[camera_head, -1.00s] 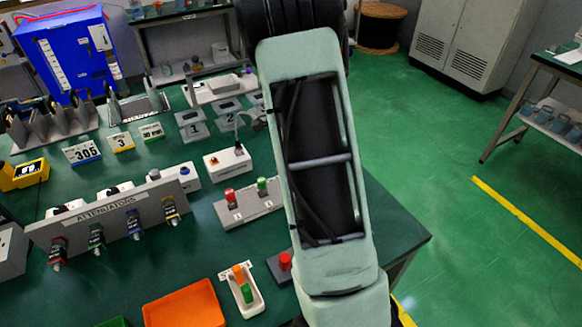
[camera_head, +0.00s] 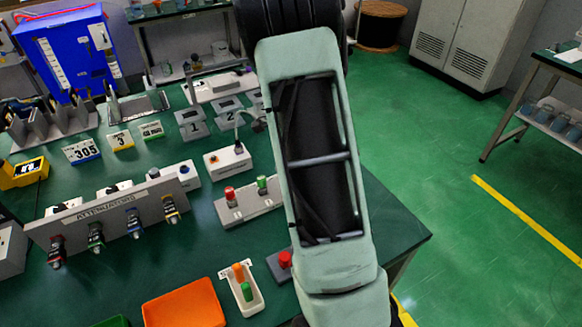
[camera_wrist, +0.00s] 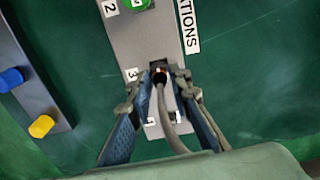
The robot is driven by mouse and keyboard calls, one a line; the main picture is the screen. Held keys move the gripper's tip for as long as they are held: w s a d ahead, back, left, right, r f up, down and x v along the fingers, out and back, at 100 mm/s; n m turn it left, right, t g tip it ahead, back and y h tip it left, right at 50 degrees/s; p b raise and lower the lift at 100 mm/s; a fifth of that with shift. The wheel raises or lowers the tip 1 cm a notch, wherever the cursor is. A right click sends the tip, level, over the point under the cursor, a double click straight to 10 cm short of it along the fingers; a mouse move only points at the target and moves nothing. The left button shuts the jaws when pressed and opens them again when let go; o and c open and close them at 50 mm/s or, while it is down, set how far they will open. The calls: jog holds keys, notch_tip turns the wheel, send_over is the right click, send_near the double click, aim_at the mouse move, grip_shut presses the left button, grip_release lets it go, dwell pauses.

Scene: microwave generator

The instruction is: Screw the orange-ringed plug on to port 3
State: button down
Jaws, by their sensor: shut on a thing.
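In the wrist view, my gripper (camera_wrist: 163,84) has its two blue-padded fingers closed in on a dark plug (camera_wrist: 160,77) with a thin orange ring. A grey cable (camera_wrist: 168,115) runs from the plug back between the fingers. The plug is over the grey panel (camera_wrist: 150,45), beside the printed label 3 (camera_wrist: 132,74). Port 3 is covered by the plug and fingers; I cannot tell whether the plug is seated or how far it is screwed on. In the head view, my arm hides the gripper and plug.
A green fitting (camera_wrist: 138,3) sits by label 2 on the same panel. A grey strip with blue (camera_wrist: 12,78) and yellow (camera_wrist: 41,126) knobs lies to the left. In the head view, the attenuator rack (camera_head: 115,215), orange tray (camera_head: 185,303) and red button (camera_head: 285,259) are left of my arm.

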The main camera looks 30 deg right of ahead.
jog(key=shift+f, duration=0.15)
jog(key=c, duration=1.7)
grip_release()
notch_tip(320, 180, up, 12)
jog(key=shift+d, duration=0.1)
